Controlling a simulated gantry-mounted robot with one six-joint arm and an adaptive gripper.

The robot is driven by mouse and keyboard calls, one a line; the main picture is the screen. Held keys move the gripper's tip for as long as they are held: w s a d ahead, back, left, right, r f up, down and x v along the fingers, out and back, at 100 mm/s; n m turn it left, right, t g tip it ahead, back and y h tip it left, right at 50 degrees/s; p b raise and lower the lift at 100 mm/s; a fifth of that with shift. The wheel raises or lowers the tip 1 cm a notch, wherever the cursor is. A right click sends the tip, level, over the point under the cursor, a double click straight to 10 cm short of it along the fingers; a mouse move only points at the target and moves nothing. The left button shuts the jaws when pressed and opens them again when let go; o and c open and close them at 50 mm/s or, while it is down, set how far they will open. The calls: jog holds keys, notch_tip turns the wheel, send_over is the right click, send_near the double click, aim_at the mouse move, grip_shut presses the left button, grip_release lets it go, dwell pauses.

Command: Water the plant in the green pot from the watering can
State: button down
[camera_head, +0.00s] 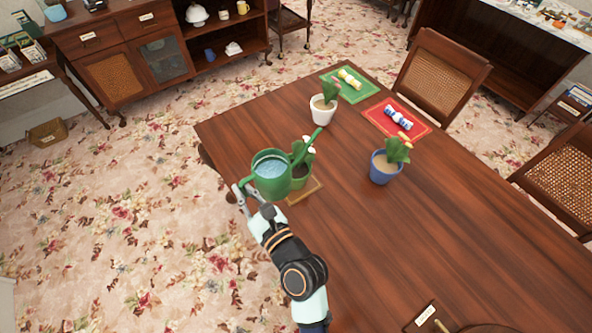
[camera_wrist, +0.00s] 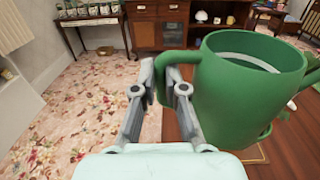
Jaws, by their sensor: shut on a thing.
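My gripper (camera_head: 240,193) is shut on the handle of the green watering can (camera_head: 268,183); it shows in the wrist view (camera_wrist: 165,75) with the can's handle between its fingers. The can holds water and stands roughly upright at the table's left edge, its spout pointing up and right. I cannot tell whether its base touches anything. The green pot (camera_head: 301,181) is right beside and partly behind the can, on a small tan mat (camera_head: 306,192). Its plant (camera_head: 308,148) is partly hidden by the spout. In the wrist view, the can (camera_wrist: 245,95) covers most of the pot.
On the wooden table (camera_head: 330,240) stand a white pot (camera_head: 322,111) and a blue pot (camera_head: 382,170), each with a plant. A green mat (camera_head: 358,91) and a red mat (camera_head: 420,127) hold rolled items. A dark board (camera_head: 424,318) lies at the front. The table's middle front is clear.

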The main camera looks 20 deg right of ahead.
aim_at(242, 185)
jog(key=shift+r, duration=0.15)
notch_tip(242, 185, up, 3)
jog(key=p, duration=0.4)
dwell(0.6)
